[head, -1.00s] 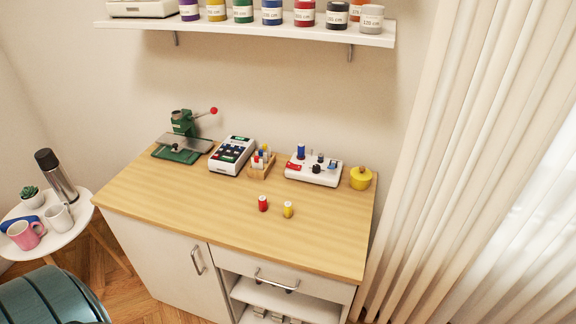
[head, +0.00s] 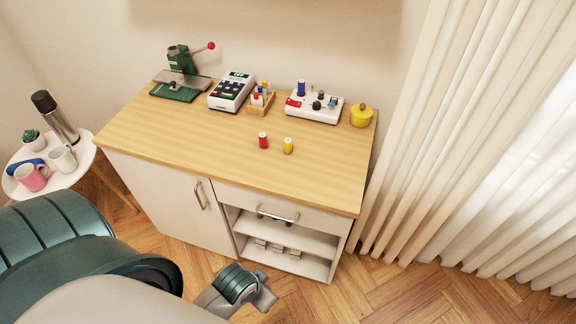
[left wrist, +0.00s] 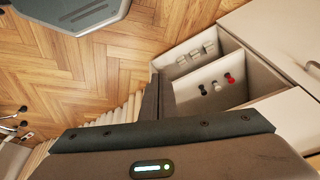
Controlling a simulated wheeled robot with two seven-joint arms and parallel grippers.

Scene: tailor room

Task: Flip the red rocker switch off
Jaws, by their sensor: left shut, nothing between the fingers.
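A white device (head: 322,115) stands at the back right of the wooden worktop (head: 180,137). It carries a blue spool and dark knobs. A small red part, apparently the rocker switch (head: 293,102), is on its left side; its tilt is too small to read. My left arm enters the head view from the lower left, low in front of the cabinet and well away from the device. In the left wrist view my left gripper (left wrist: 159,97) is shut and empty, pointing toward the cabinet's open shelves. The switch is outside that view. My right gripper is not in view.
Red (head: 263,140) and yellow (head: 288,145) spools stand before the device, with a yellow pot (head: 361,115) at its right. A calculator-like machine (head: 231,91) and green press (head: 180,80) stand further left. The cabinet's open shelves (head: 285,237) face the floor; curtains hang at right.

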